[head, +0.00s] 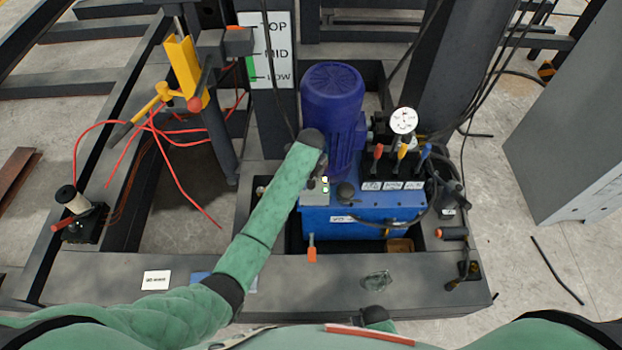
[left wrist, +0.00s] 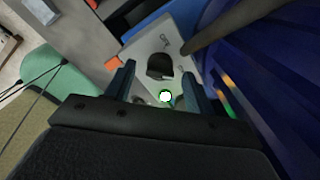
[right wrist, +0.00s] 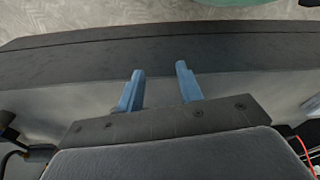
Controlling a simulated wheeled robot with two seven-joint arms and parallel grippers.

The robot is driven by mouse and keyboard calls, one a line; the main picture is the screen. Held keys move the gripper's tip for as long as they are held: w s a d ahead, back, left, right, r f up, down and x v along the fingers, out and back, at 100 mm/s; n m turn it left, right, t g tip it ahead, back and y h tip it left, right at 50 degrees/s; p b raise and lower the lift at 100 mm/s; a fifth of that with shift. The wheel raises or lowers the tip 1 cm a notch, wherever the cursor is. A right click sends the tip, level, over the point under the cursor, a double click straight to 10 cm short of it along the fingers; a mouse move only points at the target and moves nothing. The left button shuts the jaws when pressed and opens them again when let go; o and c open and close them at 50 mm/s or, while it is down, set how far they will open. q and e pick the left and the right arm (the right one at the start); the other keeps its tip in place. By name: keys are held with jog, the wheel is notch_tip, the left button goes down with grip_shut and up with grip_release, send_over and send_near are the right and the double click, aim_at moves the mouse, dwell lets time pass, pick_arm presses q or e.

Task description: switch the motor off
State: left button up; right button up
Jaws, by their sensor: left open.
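The blue motor (head: 332,95) stands upright on a blue power unit (head: 350,222). A small pale control box (head: 314,198) sits at the unit's left end, partly hidden by my left wrist. In the left wrist view the box's pale face (left wrist: 145,47) carries a black knob (left wrist: 160,66) and a lit whitish-green lamp (left wrist: 166,97). My left gripper (left wrist: 158,70) is open, its fingers apart on either side of the knob and lamp; I cannot tell if they touch the box. My right gripper (right wrist: 160,68) is open and empty beside a dark beam.
Red, yellow and blue levers (head: 402,152) and a round gauge (head: 403,120) stand to the right of the motor. An orange-handled item (head: 311,252) is at the unit's front. A dark beam (head: 330,275) crosses the front. A grey cabinet (head: 575,130) stands at right.

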pick_arm(q)
jog(key=shift+f, duration=0.7)
pick_arm(e)
jog(key=shift+s+d+f, duration=0.1)
jog(key=shift+f, duration=0.3)
pick_arm(q)
jog(key=c, duration=1)
pick_arm(e)
jog(key=shift+r, duration=0.1)
